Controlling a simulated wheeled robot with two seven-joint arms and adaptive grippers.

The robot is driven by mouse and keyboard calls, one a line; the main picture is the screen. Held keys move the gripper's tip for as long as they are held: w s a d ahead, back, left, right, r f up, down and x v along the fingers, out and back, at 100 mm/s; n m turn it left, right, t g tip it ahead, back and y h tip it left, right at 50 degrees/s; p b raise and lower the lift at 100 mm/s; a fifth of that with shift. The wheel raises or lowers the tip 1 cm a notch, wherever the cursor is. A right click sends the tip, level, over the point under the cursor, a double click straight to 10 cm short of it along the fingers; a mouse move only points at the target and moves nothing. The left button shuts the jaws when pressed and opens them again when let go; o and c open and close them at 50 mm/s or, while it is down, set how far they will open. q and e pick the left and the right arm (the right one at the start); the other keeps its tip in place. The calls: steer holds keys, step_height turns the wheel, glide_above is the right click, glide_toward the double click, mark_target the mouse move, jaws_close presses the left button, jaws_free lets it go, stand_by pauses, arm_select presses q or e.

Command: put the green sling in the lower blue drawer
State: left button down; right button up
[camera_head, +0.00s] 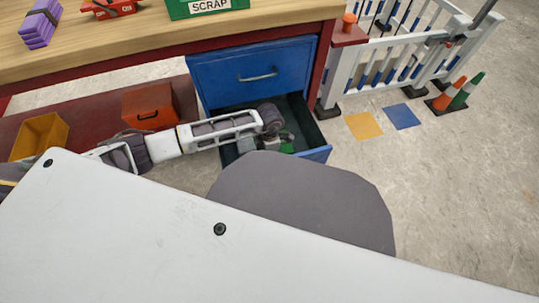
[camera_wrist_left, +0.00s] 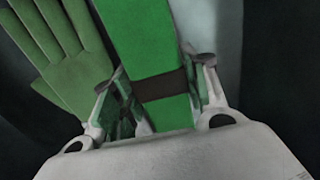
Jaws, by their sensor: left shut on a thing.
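The green sling (camera_wrist_left: 154,60) is a bright green bundle with a dark band, seen large in the left wrist view. My left gripper (camera_wrist_left: 165,90) is shut on it, one finger at each side of the dark band. In the head view my left gripper (camera_head: 272,140) reaches into the lower blue drawer (camera_head: 318,154), which is pulled open. A bit of green (camera_head: 287,147) shows there beside the gripper. Whether the sling touches the drawer floor cannot be told. My right gripper is not in view.
A green glove (camera_wrist_left: 62,60) lies beside the sling in the drawer. The upper blue drawer (camera_head: 250,88) is shut above. An orange box (camera_head: 148,105) and a yellow bin (camera_head: 40,136) stand on the red shelf at left.

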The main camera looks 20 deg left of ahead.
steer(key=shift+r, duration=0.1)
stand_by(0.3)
arm_select(q)
steer(key=c, duration=1.1)
jaws_free()
steer(key=shift+f, duration=0.1)
steer(key=shift+o, duration=0.2)
step_height(320, 180, up, 12)
steer(key=p, duration=0.4)
steer(key=shift+p, duration=0.3)
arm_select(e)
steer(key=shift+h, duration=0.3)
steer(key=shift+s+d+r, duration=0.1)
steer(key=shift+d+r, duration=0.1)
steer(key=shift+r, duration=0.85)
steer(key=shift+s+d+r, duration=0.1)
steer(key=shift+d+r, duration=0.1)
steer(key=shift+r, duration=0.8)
